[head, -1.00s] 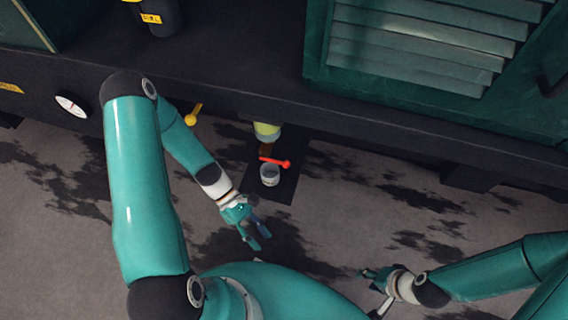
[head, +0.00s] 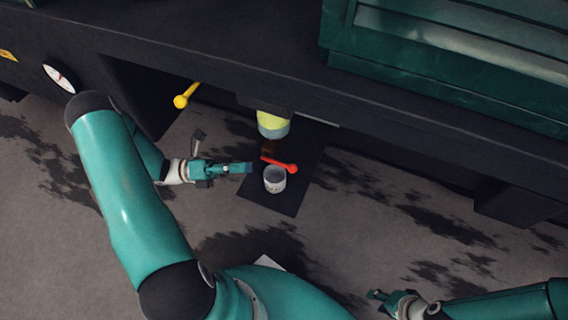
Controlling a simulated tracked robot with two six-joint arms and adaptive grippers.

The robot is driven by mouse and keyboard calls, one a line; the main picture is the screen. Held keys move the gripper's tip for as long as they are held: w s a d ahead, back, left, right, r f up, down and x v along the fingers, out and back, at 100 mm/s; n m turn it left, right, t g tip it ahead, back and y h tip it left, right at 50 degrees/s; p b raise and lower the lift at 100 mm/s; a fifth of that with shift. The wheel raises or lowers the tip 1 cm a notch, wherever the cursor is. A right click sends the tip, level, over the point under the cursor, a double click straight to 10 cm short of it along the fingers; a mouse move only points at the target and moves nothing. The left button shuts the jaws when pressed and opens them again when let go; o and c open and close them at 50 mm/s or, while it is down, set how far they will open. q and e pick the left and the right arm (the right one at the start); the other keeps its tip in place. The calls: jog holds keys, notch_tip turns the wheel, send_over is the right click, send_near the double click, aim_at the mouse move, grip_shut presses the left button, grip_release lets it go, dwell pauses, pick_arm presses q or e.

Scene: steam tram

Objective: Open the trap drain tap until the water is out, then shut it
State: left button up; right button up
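A red lever tap (head: 281,164) with a round knob at its right end sits below a yellow-green trap bowl (head: 273,125), which hangs under the dark frame. A small grey cup (head: 274,180) stands just below the red lever on a dark mat (head: 291,201). My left gripper (head: 250,168) points right, with its fingertips just left of the red lever and seemingly apart from it. Its fingers are seen edge-on, so their gap is unclear. My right gripper (head: 374,296) is low at the right, far from the tap, with its fingers partly visible.
A yellow lever (head: 185,96) hangs from the frame above my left forearm. A white dial gauge (head: 60,78) is on the dark frame (head: 226,70) at left. Green louvred panels (head: 440,50) are above. The stained ground around the mat is mostly clear.

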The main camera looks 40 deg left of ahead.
aim_at(284, 164)
pick_arm(q)
jog(key=b+x, duration=0.1)
jog(key=x, duration=1)
jog(key=shift+d, duration=0.15)
jog(key=shift+c, duration=0.3)
grip_shut()
